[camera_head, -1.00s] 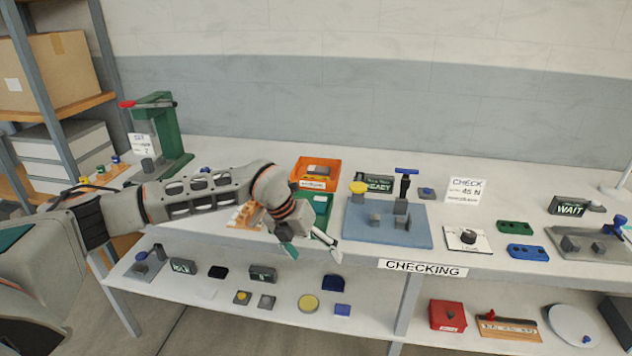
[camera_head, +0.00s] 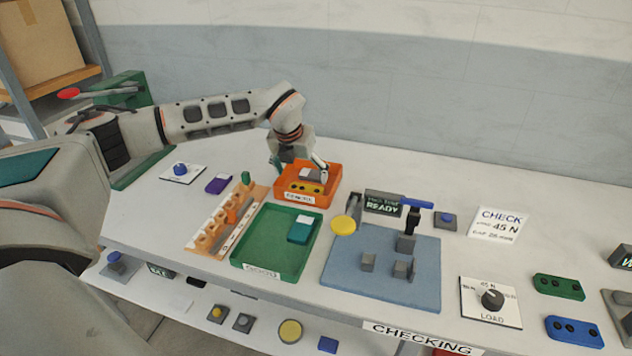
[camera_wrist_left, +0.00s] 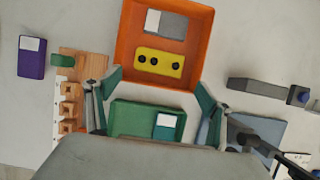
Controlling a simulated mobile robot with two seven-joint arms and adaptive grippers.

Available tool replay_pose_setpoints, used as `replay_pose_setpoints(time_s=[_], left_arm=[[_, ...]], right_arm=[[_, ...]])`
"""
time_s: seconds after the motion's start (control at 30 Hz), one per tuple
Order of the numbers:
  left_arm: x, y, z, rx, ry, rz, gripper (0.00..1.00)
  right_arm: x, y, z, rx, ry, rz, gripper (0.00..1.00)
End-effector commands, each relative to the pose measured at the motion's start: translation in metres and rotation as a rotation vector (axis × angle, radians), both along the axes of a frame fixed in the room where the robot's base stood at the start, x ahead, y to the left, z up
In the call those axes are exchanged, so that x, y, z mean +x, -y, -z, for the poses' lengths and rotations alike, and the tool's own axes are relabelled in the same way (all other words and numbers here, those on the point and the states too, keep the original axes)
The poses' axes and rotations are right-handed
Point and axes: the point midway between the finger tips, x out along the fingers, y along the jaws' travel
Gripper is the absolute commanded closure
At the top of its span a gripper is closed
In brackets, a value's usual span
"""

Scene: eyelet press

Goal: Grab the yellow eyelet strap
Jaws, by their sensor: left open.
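The yellow eyelet strap (camera_head: 305,188) lies in the orange tray (camera_head: 291,197). The wrist view shows the strap (camera_wrist_left: 159,63) as a yellow bar with several dark holes, flat inside the orange tray (camera_wrist_left: 130,45). A grey block with a white label (camera_wrist_left: 167,24) lies beside it in the tray. My left gripper (camera_head: 299,172) is at the orange tray in the head view, its jaws apart. In the wrist view its fingers (camera_wrist_left: 158,89) stand wide on either side of the tray's near part, with nothing between them touching the strap. My right gripper is not in view.
A green tray (camera_head: 242,254) with a teal-and-white block stands in front of the orange tray. A wooden rack (camera_head: 203,238) is left of it. A blue mat (camera_head: 345,294) with a fixture and blue-handled clamp is to the right. A purple block (camera_head: 218,184) lies left.

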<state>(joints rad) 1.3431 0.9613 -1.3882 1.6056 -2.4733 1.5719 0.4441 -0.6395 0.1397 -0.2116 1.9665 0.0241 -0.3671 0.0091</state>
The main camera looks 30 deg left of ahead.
Motion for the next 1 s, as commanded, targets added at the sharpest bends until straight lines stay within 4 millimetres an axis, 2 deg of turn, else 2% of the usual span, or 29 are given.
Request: replay_pose_setpoints(time_s=[0.3, 0.63, 0.97, 1.0], left_arm=[[0.010, -0.003, 0.027, -0.001, -0.003, 0.000, 0.19], [0.028, -0.009, 0.065, 0.000, -0.003, 0.000, 0.19], [0.031, -0.010, 0.071, -0.001, -0.001, 0.001, 0.19], [0.031, -0.010, 0.071, -0.001, -0.001, 0.001, 0.30]], right_arm=[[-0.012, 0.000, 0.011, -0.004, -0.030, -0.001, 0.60], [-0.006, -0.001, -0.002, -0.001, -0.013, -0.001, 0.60], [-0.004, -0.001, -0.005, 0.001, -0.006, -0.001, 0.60], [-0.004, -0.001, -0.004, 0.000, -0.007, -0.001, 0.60]])
